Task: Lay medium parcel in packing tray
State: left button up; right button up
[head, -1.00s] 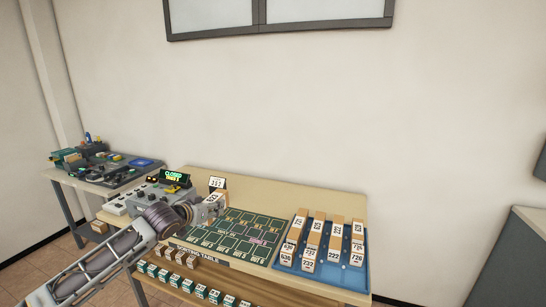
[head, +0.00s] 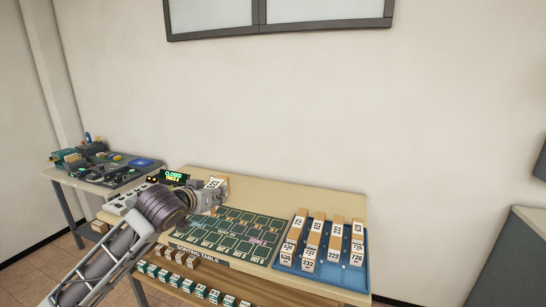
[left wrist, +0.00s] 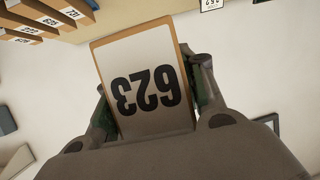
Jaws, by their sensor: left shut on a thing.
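My left gripper (head: 216,192) is shut on a cardboard-brown parcel (head: 217,183) with a white face, above the back left of the sorting table. In the left wrist view the parcel (left wrist: 148,85) fills the space between the fingers, and its number 623 reads upside down. A blue tray (head: 358,283) lies at the table's right end, well to the right of the gripper. Several numbered parcels stand in it in rows. I cannot tell whether this is the packing tray. My right gripper is not in view.
A dark green board (head: 212,241) with marked cells lies mid-table, left of the blue tray. A lit sign (head: 174,178) stands behind my left arm. Several small boxes line the lower shelf (head: 250,290). A side table (head: 62,178) with equipment stands at the far left.

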pick_arm(q)
jog(key=shift+s+a+f, duration=0.15)
jog(key=shift+s+f, duration=0.45)
jog(key=shift+f, duration=0.05)
jog(key=shift+s+a+f+n+y, duration=0.25)
jog(key=shift+s+f, duration=0.1)
jog(key=shift+f, duration=0.2)
jog(key=shift+s+a+f+n+y, duration=0.15)
jog(key=shift+s+f+y, duration=0.15)
jog(key=shift+f, duration=0.2)
jog(key=s+a+f, duration=0.1)
jog(key=s+f, duration=0.4)
jog(key=f, duration=0.4)
jog(key=s+f+n+y, duration=0.1)
jog(key=s+f, duration=0.4)
jog(key=f, duration=0.4)
jog(key=s+a+f+y, duration=0.1)
jog(key=s+f, duration=0.4)
jog(key=f, duration=0.4)
jog(key=shift+a+f+n+t, duration=0.3)
jog(key=shift+n, duration=0.1)
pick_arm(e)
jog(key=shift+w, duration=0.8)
